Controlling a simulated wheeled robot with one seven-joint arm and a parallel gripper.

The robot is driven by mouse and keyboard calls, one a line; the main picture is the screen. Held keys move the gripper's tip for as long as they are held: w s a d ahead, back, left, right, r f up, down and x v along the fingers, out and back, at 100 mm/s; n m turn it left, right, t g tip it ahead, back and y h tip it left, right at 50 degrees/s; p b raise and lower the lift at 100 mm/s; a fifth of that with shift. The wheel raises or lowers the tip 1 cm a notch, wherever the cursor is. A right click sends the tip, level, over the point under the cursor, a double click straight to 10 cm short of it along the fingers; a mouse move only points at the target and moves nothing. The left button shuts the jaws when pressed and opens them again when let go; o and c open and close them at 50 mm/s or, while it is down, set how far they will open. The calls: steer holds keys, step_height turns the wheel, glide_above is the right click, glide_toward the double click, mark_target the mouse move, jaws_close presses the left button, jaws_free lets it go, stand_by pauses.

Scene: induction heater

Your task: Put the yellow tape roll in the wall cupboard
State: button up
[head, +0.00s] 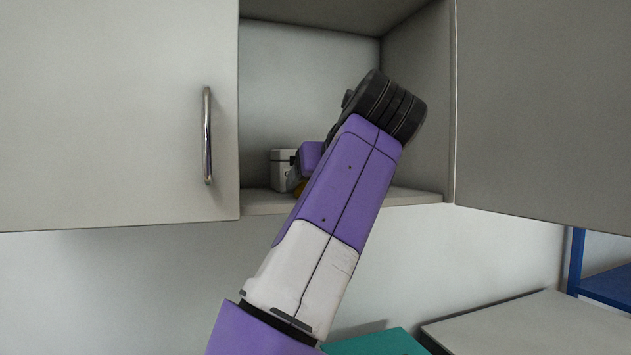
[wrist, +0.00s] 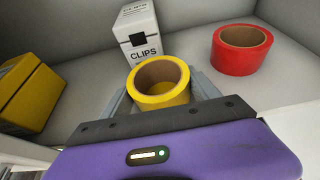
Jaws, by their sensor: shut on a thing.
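The yellow tape roll (wrist: 175,99) is between the fingers of my gripper (wrist: 165,100) in the wrist view. The gripper is shut on it. The roll's ring faces up toward the camera, inside the wall cupboard (head: 308,72). I cannot tell whether the roll touches the board. My arm hides most of the gripper in the head view.
A white clips box (wrist: 137,33) stands just behind the roll. A red tape roll (wrist: 242,48) lies to the right and a yellow box (wrist: 28,90) stands to the left. A closed door with a handle (head: 207,135) borders the opening's left side; a grey panel (head: 545,110) is at right.

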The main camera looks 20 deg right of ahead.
steer(key=shift+f, duration=0.1)
steer(key=o, duration=1.4)
steer(key=shift+o, duration=0.2)
steer(key=b+v, duration=0.3)
steer(key=v, duration=0.9)
steer(key=shift+b, duration=0.35)
